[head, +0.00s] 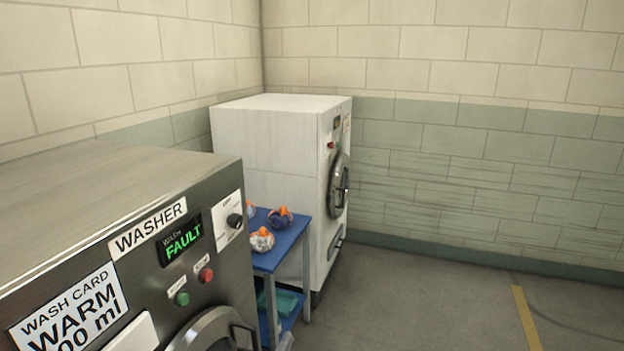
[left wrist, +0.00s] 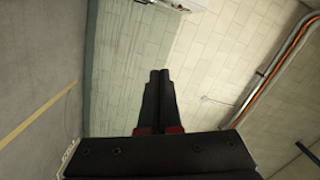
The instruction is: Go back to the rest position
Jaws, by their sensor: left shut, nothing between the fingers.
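My left gripper (left wrist: 159,76) shows in the left wrist view, with its two dark fingers together and nothing between them. It points toward a block wall and touches nothing that I can see. Neither gripper shows in the head view. My right gripper is in no view.
A steel washer (head: 140,215) with a green "FAULT" display stands close at the left. Behind it are a blue table (head: 268,262) with several small orange-topped bundles and a white machine (head: 265,135) with a round door. Open floor (head: 430,305) lies to the right.

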